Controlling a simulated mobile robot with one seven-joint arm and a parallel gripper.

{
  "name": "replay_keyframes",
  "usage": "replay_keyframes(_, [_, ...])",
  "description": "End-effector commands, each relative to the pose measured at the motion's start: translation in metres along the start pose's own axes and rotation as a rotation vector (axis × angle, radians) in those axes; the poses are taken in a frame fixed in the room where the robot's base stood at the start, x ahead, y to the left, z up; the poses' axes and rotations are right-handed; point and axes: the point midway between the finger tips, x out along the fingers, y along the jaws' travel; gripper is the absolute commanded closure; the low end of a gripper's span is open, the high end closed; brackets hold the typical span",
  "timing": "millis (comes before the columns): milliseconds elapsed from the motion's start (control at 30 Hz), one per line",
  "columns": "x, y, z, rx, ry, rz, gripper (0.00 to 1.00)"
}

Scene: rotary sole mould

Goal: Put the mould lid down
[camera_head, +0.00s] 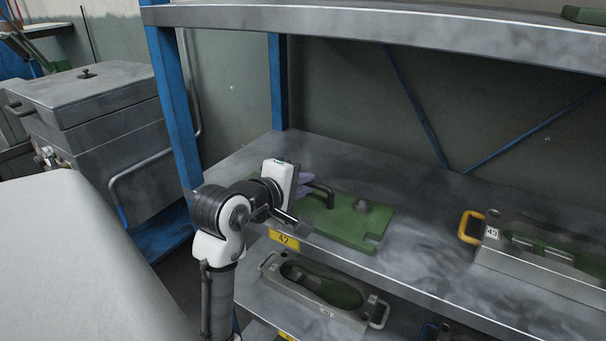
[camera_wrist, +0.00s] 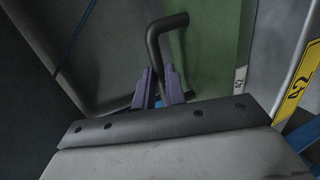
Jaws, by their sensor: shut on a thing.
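The green mould lid (camera_head: 345,228) is a flat plate with a black bent handle (camera_head: 326,190). It lies level at the left part of the middle shelf (camera_head: 425,235), near the front edge; I cannot tell if it touches the shelf or hangs just above. My gripper (camera_head: 304,186) comes from the left and is shut on the handle. In the wrist view, the purple fingers of my gripper (camera_wrist: 161,76) close around the lower end of the handle (camera_wrist: 153,42). The green lid (camera_wrist: 215,50) shows beyond it, with a small 42 label.
A grey mould marked 43 (camera_head: 530,272), with a yellow handle, stands at the right of the same shelf. Bare shelf lies between it and the lid. A mould with a green inside (camera_head: 312,300) is on the shelf below. A blue post (camera_head: 172,95) stands at left.

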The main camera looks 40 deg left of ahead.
Motion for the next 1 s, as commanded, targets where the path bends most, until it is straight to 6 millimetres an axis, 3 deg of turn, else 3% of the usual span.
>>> replay_keyframes(267, [-0.001, 0.002, 0.000, 0.004, 0.001, 0.008, 1.00])
replay_keyframes(300, [0.000, -0.001, 0.000, 0.001, 0.000, 0.001, 0.82])
replay_keyframes(433, [0.000, -0.001, 0.000, 0.001, 0.000, 0.000, 0.66])
replay_keyframes(767, [-0.001, 0.002, 0.000, 0.001, 0.000, 0.000, 0.66])
replay_keyframes(1000, [-0.037, 0.001, 0.000, 0.002, 0.002, 0.004, 0.66])
